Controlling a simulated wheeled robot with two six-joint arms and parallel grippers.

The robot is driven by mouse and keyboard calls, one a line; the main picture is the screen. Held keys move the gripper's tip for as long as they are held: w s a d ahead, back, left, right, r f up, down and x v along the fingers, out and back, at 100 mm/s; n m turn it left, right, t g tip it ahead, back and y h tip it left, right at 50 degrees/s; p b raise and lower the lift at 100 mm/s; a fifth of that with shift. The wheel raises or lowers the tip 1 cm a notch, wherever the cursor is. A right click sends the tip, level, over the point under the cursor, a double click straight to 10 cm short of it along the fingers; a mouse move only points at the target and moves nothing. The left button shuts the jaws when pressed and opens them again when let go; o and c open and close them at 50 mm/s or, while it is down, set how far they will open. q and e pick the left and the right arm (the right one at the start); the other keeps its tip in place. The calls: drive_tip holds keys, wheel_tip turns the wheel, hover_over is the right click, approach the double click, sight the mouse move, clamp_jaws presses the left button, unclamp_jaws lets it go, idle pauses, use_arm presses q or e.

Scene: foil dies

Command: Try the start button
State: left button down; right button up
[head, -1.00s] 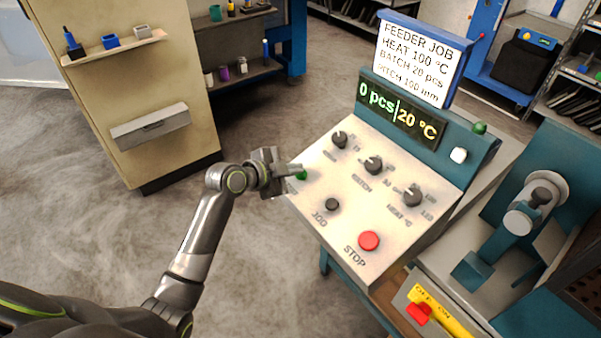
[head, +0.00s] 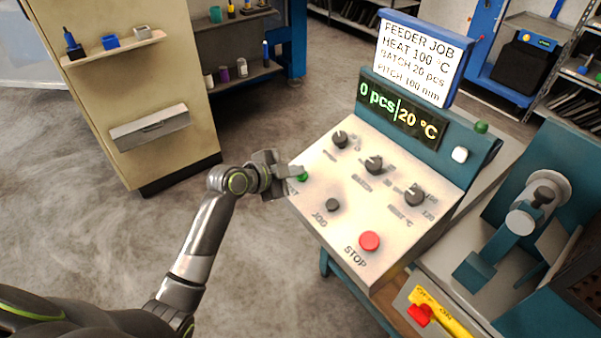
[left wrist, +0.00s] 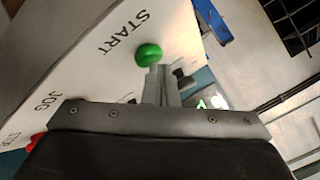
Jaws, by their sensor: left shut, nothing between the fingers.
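The green start button (head: 302,177) sits at the left edge of the pale control panel (head: 325,235). My left gripper (head: 293,171) is shut and empty, with its fingertips right beside the button. In the left wrist view the green button (left wrist: 149,54) shows under the word START, close to the tips of my shut fingers (left wrist: 158,72). I cannot tell whether the fingertips touch it. The display (head: 402,109) reads 0 pcs and 20 °C. My right gripper is not in view.
The panel also carries a black JOG button (head: 333,205), a red STOP button (head: 369,241) and three dark knobs, one of them HEAT (head: 413,195). A job sign (head: 420,60) stands above. A red switch on a yellow plate (head: 420,314) is at the lower right.

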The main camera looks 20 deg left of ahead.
use_arm(q)
drive_tip(key=shift+r, duration=0.1)
drive_tip(key=shift+s+a+r+p, duration=0.2)
drive_tip(key=shift+s+r+p, duration=0.05)
drive_tip(key=shift+r+p, duration=0.5)
drive_tip(key=r+p, duration=0.2)
drive_tip(key=r, duration=0.1)
drive_tip(key=s+a+r+p, duration=0.1)
drive_tip(key=p, duration=0.1)
drive_tip(key=shift+s+r, duration=0.1)
drive_tip(key=shift+r, duration=0.3)
drive_tip(key=shift+f, duration=0.1)
idle(0.4)
